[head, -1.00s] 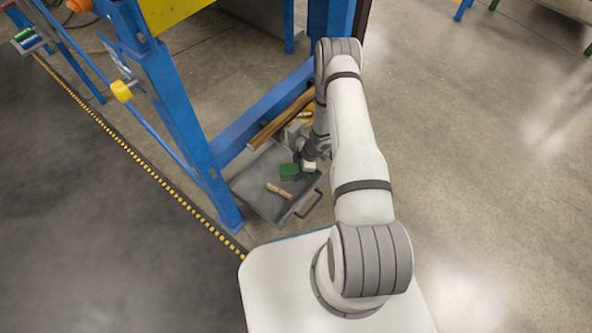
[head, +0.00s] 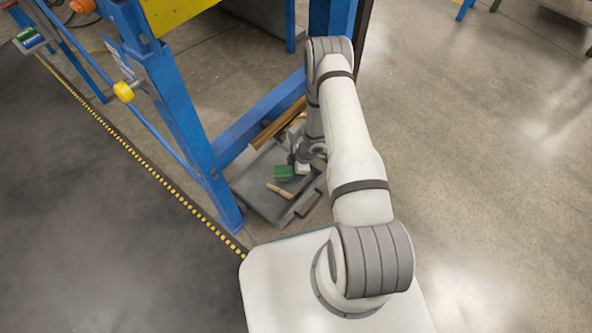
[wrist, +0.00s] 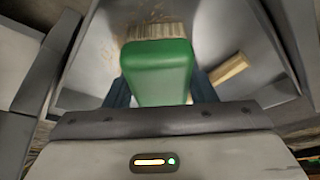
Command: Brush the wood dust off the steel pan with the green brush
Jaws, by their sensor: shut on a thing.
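The steel pan (head: 250,187) lies low beside the blue frame, with a dark handle at its near right side. My gripper (head: 299,169) is over the pan and shut on the green brush (head: 283,172). In the wrist view the brush (wrist: 160,70) sits between my fingers (wrist: 160,95), with its pale bristles pointing away from me toward the pan floor. Brownish wood dust (wrist: 105,48) shows on the pan left of the bristles. I cannot tell whether the bristles touch the pan.
A light wooden piece (head: 280,191) lies in the pan; it also shows in the wrist view (wrist: 230,68). Wooden lengths (head: 278,124) lie behind the pan. The blue frame (head: 190,125) stands close on the left. Open floor lies to the right.

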